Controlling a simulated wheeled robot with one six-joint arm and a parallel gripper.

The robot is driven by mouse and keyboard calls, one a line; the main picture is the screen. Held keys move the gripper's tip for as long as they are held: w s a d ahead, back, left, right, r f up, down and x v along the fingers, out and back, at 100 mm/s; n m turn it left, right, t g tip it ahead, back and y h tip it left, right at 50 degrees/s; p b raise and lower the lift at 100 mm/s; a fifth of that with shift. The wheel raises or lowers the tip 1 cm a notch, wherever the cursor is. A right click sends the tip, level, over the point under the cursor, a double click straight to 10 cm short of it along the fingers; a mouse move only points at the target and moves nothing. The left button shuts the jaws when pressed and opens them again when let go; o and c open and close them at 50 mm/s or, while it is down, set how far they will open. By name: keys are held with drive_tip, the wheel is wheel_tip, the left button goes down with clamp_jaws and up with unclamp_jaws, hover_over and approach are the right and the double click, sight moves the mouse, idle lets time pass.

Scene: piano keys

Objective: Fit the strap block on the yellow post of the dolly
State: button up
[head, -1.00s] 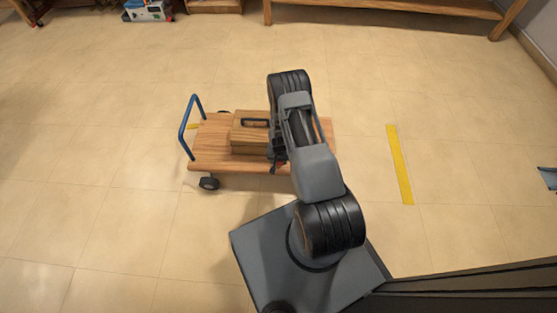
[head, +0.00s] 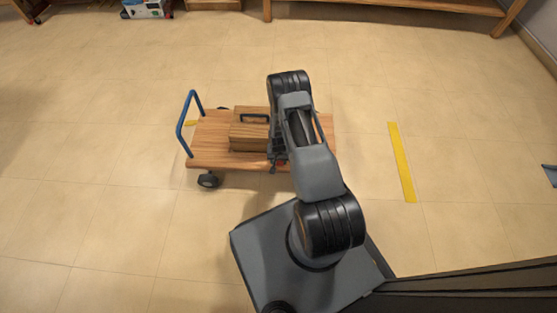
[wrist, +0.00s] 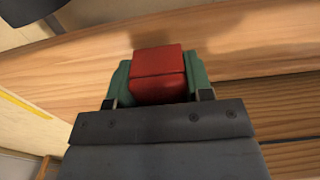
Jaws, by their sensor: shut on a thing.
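My gripper (wrist: 160,82) is shut on a red block (wrist: 158,63), which I take to be the strap block. The block sits between the two green fingertips in the wrist view. In the head view my arm reaches over the right part of the dolly (head: 210,133), and a small red patch shows beside the gripper there. The dolly has a wooden deck, a blue handle at its left end and dark wheels. No yellow post can be made out; my arm covers the deck's right part. Wood grain lies behind the block in the wrist view; contact cannot be judged.
A wooden case (head: 249,133) with a dark handle rests mid-deck, left of my arm. The blue handle (head: 182,125) rises at the deck's left end. A yellow floor strip (head: 401,165) lies to the right. Open tiled floor surrounds the dolly. A wooden bench (head: 390,8) stands far back.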

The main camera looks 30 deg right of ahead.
drive_tip(key=shift+f+b, duration=0.65)
drive_tip(key=shift+f, duration=0.2)
drive_tip(key=o, duration=1.4)
drive_tip(key=shift+r, duration=0.15)
drive_tip(key=shift+r+p, duration=2.5)
drive_tip(key=shift+r, duration=0.95)
